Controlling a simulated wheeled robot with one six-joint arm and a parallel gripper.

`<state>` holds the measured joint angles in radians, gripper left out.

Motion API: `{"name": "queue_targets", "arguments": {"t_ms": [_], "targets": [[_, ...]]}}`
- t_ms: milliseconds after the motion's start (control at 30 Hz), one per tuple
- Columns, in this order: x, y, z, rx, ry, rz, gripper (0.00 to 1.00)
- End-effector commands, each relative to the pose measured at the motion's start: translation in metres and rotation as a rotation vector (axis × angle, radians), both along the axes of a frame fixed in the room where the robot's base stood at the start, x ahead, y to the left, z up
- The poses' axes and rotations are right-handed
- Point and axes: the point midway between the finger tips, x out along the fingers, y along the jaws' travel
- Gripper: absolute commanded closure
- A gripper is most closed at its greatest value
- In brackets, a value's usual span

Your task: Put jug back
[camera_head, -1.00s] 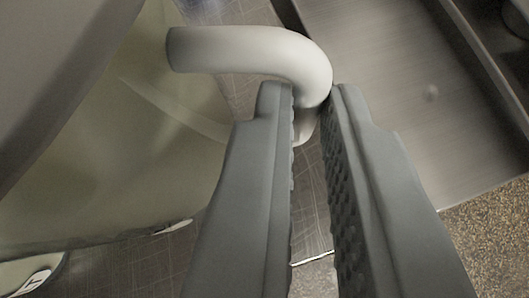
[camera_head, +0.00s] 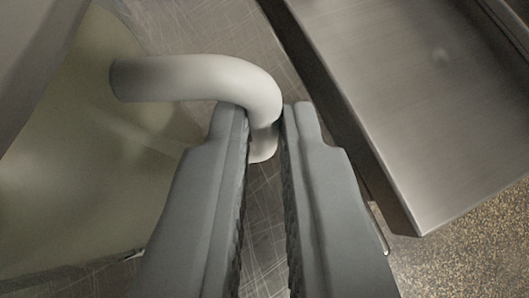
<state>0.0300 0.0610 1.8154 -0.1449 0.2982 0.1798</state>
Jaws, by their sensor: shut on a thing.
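The jug (camera_head: 70,190) is a large, pale yellow-green, see-through vessel filling the left of the view, cut off by the picture edge. Its thick whitish curved handle (camera_head: 200,78) reaches right from the body and bends down between my fingers. My gripper (camera_head: 266,112) is shut on the handle's outer bend, with one grey ridged finger on each side. The left finger hides part of the handle's lower run. Whether the jug touches the surface below cannot be told.
A scratched metal surface (camera_head: 264,215) lies below. A raised steel tray or ledge (camera_head: 430,90) with a dark side edge stands close to the right of my gripper. A speckled brown floor or surface (camera_head: 460,250) shows at the lower right.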

Motion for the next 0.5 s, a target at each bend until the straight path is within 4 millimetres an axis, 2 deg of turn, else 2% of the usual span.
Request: {"name": "queue_targets", "arguments": {"t_ms": [67, 100, 167, 200, 500], "targets": [[0.0001, 0.0, -0.0003, 0.001, -0.002, -0.001, 1.0], [0.0001, 0.0, -0.0011, 0.0, 0.0, 0.0, 0.83], [0.0, 0.0, -0.0011, 0.0, 0.0, 0.0, 0.71], [0.0, 0.0, -0.0011, 0.0, 0.0, 0.0, 0.69], [0.0, 0.0, 0.0009, 0.0, -0.001, 0.0, 0.69]]}}
